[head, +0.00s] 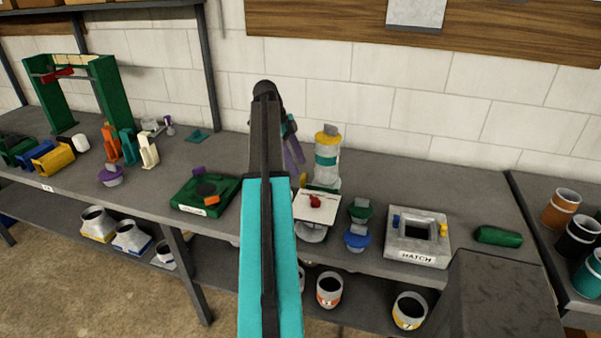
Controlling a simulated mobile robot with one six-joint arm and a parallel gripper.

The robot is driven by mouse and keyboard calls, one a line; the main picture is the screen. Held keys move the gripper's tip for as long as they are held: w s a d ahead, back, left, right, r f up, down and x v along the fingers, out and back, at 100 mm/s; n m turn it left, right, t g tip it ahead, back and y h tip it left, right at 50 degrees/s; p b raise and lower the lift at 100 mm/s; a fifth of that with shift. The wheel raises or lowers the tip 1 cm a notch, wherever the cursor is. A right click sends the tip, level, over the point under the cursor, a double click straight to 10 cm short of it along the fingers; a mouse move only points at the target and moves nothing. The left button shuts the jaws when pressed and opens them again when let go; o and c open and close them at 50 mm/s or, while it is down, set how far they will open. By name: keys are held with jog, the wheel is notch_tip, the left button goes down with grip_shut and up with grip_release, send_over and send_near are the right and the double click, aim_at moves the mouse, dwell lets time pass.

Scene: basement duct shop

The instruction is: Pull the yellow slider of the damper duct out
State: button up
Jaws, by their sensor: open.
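My teal arm link with a dark joint at its top fills the middle of the head view. A pale upright duct (325,170) with a teal band and a yellow top part (327,140) stands on the bench just right of my arm. A grey cap sits on top. Its lower end is partly hidden by a white plate (317,205) with a red knob. I cannot tell for sure whether the yellow part is the slider of the damper duct.
A green base (203,193) lies left of my arm. Right are green and blue knobbed caps (359,226), a grey HATCH box (418,249) and a green roll (498,237). Several small parts and a green frame (105,88) stand far left. A wall backs the grey bench.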

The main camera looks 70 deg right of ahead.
aim_at(303, 176)
jog(key=shift+p+x, duration=0.6)
jog(key=shift+x, duration=1.7)
grip_shut()
